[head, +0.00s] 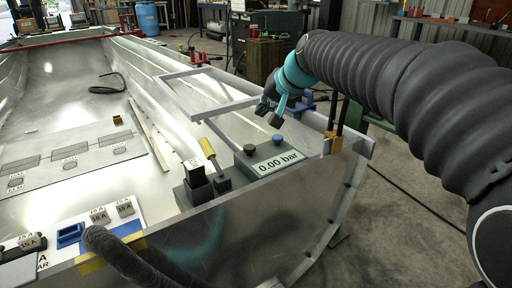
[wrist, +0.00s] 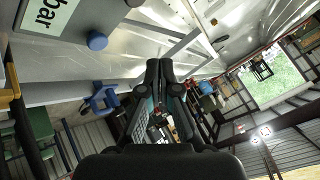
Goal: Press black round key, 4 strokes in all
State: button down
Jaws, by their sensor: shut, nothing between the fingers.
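A grey box with a sloped display reading 0.00 bar (head: 279,163) sits on the metal hull's near edge. The black round key (head: 249,149) stands on its top at the left, and a blue round key (head: 277,138) at the right. My gripper (head: 268,111) is shut and empty, in the air above and beyond the keys, touching neither. In the wrist view the shut fingers (wrist: 160,68) point past the box, with the blue key (wrist: 97,40) to their left. A dark piece at the top edge there may be the black key, mostly cut off.
Left of the box stand a dark block with a pale top (head: 196,178) and a yellow-handled piece (head: 208,148). A metal frame (head: 205,92) lies behind. A blue clamp (head: 303,105) and brass padlock (head: 332,143) are at the right. Air above the box is clear.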

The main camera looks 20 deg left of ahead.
aim_at(251, 147)
jog(key=shift+y, duration=0.3)
jog(key=a, duration=0.2)
jog(key=w+a, duration=0.1)
jog(key=a, duration=0.1)
jog(key=shift+w+f, duration=0.15)
jog(key=shift+d+f, duration=0.1)
jog(key=shift+f, duration=0.05)
notch_tip(251, 147, down, 8)
jog(key=b, duration=0.7)
jog(key=shift+f, duration=0.3)
jog(key=shift+f+b, duration=0.15)
jog(key=shift+b, duration=0.15)
dwell(0.4)
jog(key=shift+f, duration=0.25)
